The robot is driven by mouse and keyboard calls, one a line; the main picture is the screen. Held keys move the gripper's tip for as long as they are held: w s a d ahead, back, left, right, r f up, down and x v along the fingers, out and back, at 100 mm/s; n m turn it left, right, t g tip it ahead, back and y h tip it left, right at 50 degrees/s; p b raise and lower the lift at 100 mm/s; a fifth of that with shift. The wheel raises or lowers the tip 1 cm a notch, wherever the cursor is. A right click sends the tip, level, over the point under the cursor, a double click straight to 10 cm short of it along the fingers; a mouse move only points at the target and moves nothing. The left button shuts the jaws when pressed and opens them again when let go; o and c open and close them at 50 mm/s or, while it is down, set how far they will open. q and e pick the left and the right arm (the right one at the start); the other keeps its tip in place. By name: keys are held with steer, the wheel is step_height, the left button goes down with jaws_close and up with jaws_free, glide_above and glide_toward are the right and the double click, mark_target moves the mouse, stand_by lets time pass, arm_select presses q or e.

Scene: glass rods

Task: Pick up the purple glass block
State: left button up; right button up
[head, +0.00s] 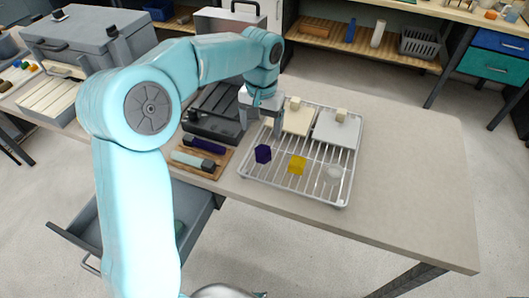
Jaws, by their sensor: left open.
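The purple glass block (263,154) sits on the left part of a wire rack (316,191) on the table. A yellow glass block (297,165) is to its right, and a clear block (333,174) is farther right on the same rack. My left gripper (261,128) is over the rack's left side, just behind and above the purple block. Its fingers point down, open, and do not appear to hold anything. My right gripper does not show.
Two flat plates (337,131) with small cream blocks lie at the rack's back. A wooden tray (203,174) with dark and pale bars is left of the rack. A dark grey device (215,112) stands behind it. The table's right side (415,170) is clear.

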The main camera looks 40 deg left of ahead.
mark_target(263, 149)
arm_select(q)
step_height(263, 149, down, 3)
steer(key=shift+f, duration=0.15)
steer(key=shift+s+f, duration=0.2)
steer(key=shift+f, duration=0.3)
steer(key=f, duration=0.4)
steer(key=shift+w+d+p, duration=0.15)
steer(key=shift+d+p, duration=0.05)
steer(key=shift+p, duration=0.1)
steer(key=shift+a+f, duration=0.15)
steer(key=shift+f, duration=0.4)
steer(key=c, duration=1.1)
